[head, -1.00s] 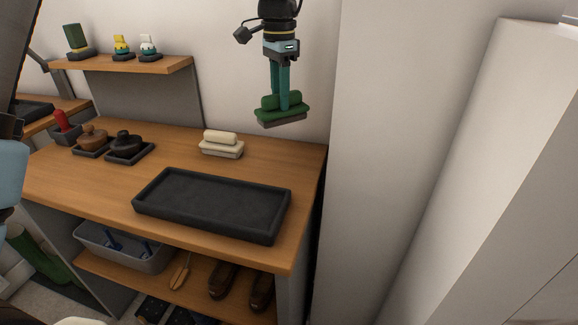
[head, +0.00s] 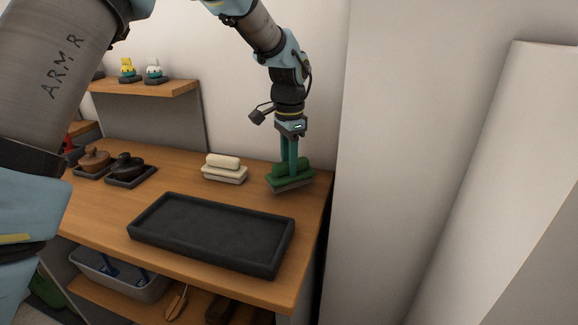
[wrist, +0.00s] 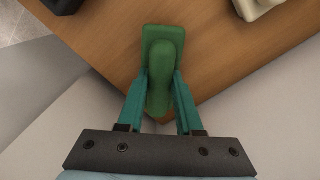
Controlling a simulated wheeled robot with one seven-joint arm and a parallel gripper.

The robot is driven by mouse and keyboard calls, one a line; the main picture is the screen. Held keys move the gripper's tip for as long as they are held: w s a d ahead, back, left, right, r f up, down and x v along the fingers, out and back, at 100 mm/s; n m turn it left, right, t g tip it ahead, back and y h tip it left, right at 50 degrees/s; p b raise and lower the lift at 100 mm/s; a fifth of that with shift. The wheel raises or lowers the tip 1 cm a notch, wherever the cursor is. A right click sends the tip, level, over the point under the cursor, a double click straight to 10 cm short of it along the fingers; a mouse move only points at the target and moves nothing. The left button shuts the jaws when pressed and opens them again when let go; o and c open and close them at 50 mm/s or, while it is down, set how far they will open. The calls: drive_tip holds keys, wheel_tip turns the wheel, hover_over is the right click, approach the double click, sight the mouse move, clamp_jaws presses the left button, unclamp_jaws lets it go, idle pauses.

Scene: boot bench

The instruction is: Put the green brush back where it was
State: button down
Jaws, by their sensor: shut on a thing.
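The green brush (head: 291,177) is at the right end of the wooden bench top, to the right of the cream brush (head: 224,169). My gripper (head: 292,165) points down and is shut on the green brush's handle. The brush is level, at or just above the bench top; I cannot tell whether it touches. In the wrist view the green brush (wrist: 160,68) sits between the two teal fingers (wrist: 160,92), with wood beneath its far end. Its underside is hidden.
A black tray (head: 212,233) lies in front on the bench top (head: 105,205). A brown brush (head: 95,160) and a black brush (head: 126,166) stand on small trays at left. A shelf (head: 150,88) holds small figures. A white wall rises close on the right.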

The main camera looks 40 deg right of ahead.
drive_tip(key=shift+f, duration=0.75)
drive_tip(key=shift+f, duration=0.1)
drive_tip(key=c, duration=0.6)
unclamp_jaws()
wheel_tip(320, 180, up, 12)
drive_tip(key=shift+r+b, duration=0.1)
drive_tip(key=shift+b, duration=0.85)
